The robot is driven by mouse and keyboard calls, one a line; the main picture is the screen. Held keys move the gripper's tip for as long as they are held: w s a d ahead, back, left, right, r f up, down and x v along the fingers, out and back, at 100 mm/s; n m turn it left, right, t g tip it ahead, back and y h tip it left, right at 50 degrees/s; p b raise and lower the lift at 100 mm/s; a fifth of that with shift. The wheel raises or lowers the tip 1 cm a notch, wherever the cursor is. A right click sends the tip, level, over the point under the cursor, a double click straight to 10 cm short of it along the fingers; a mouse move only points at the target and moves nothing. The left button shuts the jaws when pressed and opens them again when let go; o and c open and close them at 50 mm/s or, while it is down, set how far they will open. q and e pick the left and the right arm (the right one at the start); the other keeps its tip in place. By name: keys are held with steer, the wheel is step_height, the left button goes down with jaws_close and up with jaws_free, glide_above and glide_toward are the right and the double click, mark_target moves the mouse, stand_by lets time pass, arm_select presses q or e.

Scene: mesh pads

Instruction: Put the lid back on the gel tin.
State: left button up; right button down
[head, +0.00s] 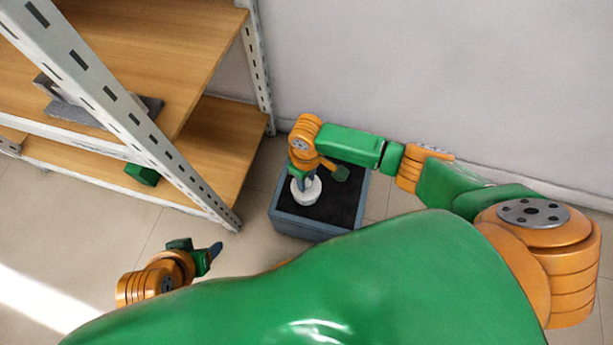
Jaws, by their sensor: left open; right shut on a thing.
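A white round piece (306,191) shows on or just above the dark top of a blue-grey box, below my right gripper (300,181). The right gripper points down and is shut on the white piece. I cannot tell whether this piece is the lid alone or the lid together with the gel tin, as the gripper hides part of it. No separate tin can be made out. My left gripper (207,250) is open and empty, low at the left, apart from the box.
The blue-grey box (300,229) with its black top stands on the tiled floor by the wall. A metal-framed shelf (215,145) with wooden boards is at the left, holding a green block (142,174) and a grey item (85,113). Floor between shelf and box is clear.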

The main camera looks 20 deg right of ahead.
stand_by(0.4)
steer(key=shift+p, duration=0.35)
steer(key=shift+c, duration=0.2)
jaws_free()
stand_by(0.3)
step_height(320, 180, up, 7)
steer(key=p, duration=0.8)
steer(key=shift+r, duration=0.1)
